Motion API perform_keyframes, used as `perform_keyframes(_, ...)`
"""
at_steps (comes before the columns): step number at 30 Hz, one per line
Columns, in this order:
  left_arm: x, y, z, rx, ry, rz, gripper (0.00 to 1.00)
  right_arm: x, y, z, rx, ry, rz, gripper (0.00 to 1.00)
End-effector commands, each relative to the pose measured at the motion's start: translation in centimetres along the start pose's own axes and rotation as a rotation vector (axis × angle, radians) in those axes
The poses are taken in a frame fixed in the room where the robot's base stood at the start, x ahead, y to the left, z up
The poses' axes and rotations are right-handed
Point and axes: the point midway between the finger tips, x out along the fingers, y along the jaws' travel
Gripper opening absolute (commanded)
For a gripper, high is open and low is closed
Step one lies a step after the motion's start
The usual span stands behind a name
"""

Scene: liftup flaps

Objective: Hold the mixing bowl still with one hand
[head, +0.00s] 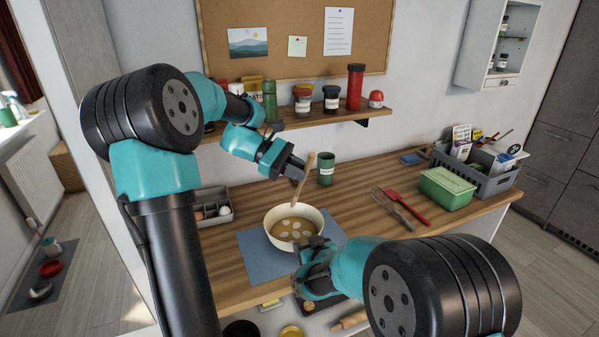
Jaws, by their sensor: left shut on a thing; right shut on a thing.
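The cream mixing bowl (272,213) stands on a blue-grey mat (258,262) on the wooden counter. It holds a brown mix with several pale round pieces. My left gripper (299,172) is above the bowl, shut on a wooden spoon (299,190). The spoon is tilted, with its lower end just over the bowl's far right rim. My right gripper (303,255) is at the bowl's near right side, shut on its rim; its fingertips are partly hidden by its own body.
A green cup (326,169) stands behind the bowl. A grey egg tray (210,207) is to the left. A red spatula (408,207), a whisk (391,205), a green box (446,188) and a grey crate (492,181) lie to the right. A shelf (335,114) with jars hangs behind.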

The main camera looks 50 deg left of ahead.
Motion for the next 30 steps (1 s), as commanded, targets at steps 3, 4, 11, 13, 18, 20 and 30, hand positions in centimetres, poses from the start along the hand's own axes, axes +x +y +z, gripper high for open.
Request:
perform_keyframes(3, 0.1, -0.1, -0.2, -0.001, 0.000, 0.000, 0.00, 0.0, 0.0, 0.0, 0.000, 0.000, 0.000, 0.35)
perform_keyframes(4, 0.1, -0.1, -0.3, -0.001, 0.000, 0.000, 0.00, 0.0, 0.0, 0.0, 0.000, 0.000, 0.000, 0.35)
perform_keyframes(11, 0.5, -0.5, -1.3, -0.001, 0.000, -0.001, 0.00, 0.0, 0.0, 0.0, 0.000, 0.000, 0.000, 0.35)
perform_keyframes(13, 0.7, -0.7, -1.6, -0.002, 0.000, -0.002, 0.00, 0.0, 0.0, 0.0, 0.000, 0.000, 0.000, 0.35)
perform_keyframes(18, 1.0, -1.0, -2.6, -0.002, 0.001, -0.001, 0.00, 0.0, 0.0, 0.0, 0.000, 0.000, 0.000, 0.35)
perform_keyframes(20, 1.1, -1.1, -2.9, -0.002, 0.001, 0.000, 0.00, 0.0, 0.0, 0.0, 0.000, 0.000, 0.000, 0.35)
perform_keyframes(30, 1.9, -1.8, -4.8, -0.001, 0.000, -0.001, 0.00, 0.0, 0.0, 0.0, 0.000, 0.000, 0.000, 0.35)
